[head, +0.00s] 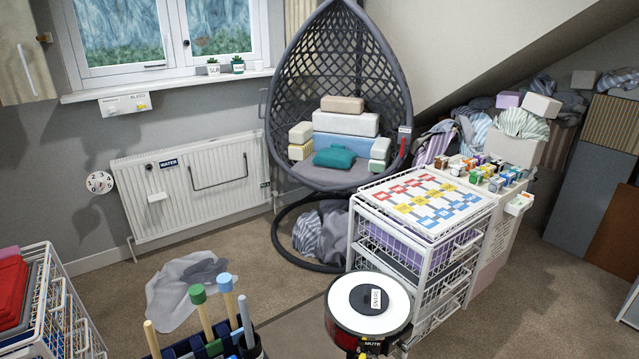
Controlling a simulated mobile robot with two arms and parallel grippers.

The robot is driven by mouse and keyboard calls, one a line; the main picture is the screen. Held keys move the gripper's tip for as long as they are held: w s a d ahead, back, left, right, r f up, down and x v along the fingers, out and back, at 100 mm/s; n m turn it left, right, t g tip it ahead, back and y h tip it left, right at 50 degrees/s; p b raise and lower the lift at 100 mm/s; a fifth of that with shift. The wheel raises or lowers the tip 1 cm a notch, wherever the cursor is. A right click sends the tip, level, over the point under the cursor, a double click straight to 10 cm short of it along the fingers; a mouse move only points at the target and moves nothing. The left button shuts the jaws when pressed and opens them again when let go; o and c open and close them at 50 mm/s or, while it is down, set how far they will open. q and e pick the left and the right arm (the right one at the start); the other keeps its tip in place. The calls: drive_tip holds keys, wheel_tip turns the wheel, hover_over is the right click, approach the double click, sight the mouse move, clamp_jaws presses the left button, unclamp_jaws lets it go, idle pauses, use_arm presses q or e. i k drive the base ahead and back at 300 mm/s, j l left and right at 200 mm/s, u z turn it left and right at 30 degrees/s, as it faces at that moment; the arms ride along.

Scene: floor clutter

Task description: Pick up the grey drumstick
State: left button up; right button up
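Several upright sticks stand in a dark holder (250,352) at the bottom edge, left of centre. A slim grey-blue stick (244,318) there looks like the grey drumstick; its lower end is hidden in the holder. Beside it are a stick with a blue head (225,283), a stick with a green head (197,294) and a plain wooden stick (152,338). A red drum (331,329) with a white top stands to the right, with a round black pad (368,299) on it. Neither of my grippers shows in the head view.
A white wire drawer cart (440,285) stands behind the drum. A hanging egg chair (290,100) with boxes is at the back. A white rack (62,315) with red cloth is at lower left. A grey cloth (180,285) lies on the carpet behind the sticks.

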sight(242, 305)
drive_tip(key=k+l+u, duration=0.1)
drive_tip(key=k+u, duration=0.6)
drive_tip(key=u, duration=0.15)
